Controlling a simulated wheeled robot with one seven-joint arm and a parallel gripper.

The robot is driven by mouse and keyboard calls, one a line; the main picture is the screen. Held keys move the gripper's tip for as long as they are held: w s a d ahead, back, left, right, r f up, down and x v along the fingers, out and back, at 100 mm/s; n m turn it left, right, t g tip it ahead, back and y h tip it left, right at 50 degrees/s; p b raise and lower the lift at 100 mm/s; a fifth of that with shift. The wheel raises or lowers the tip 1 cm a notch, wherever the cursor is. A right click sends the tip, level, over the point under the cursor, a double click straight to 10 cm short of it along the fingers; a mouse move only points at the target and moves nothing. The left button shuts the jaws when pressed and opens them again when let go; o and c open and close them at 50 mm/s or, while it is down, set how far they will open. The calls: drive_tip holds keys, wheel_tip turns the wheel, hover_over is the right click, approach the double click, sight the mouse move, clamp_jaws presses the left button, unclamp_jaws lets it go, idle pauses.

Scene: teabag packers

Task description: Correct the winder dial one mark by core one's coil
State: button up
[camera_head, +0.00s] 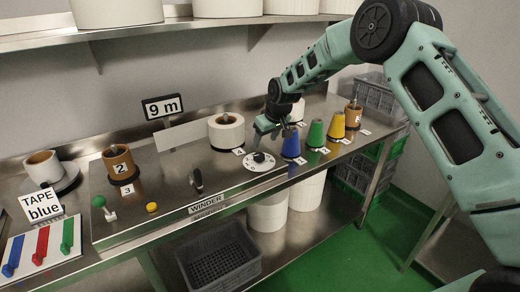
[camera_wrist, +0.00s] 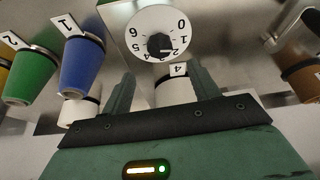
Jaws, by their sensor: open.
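The winder dial, a white numbered disc (camera_head: 252,165) with a black knob (camera_head: 259,157), lies on the steel bench near the WINDER label (camera_head: 207,204). In the wrist view the dial (camera_wrist: 146,22) is at top centre; its knob (camera_wrist: 159,44) is dark, and the exact pointer reading is unclear. My gripper (camera_head: 265,130) is above and just behind the dial; its fingers (camera_wrist: 163,88) are apart and empty. A white coil (camera_head: 226,133) stands left of it.
Blue (camera_head: 290,144), green (camera_head: 315,133) and yellow (camera_head: 337,126) cones and a brown core (camera_head: 353,117) stand right of the dial. A black lever (camera_head: 196,180), green-knobbed switch (camera_head: 101,203) and yellow button (camera_head: 152,207) are at left. A "9 m" sign (camera_head: 163,107) stands behind.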

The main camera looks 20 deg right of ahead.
sight(259, 155)
drive_tip(key=p+x, duration=0.2)
drive_tip(key=x, duration=0.6)
drive_tip(key=shift+w+a+f, duration=0.1)
drive_tip(key=shift+f, duration=0.1)
drive_tip(key=c, duration=1)
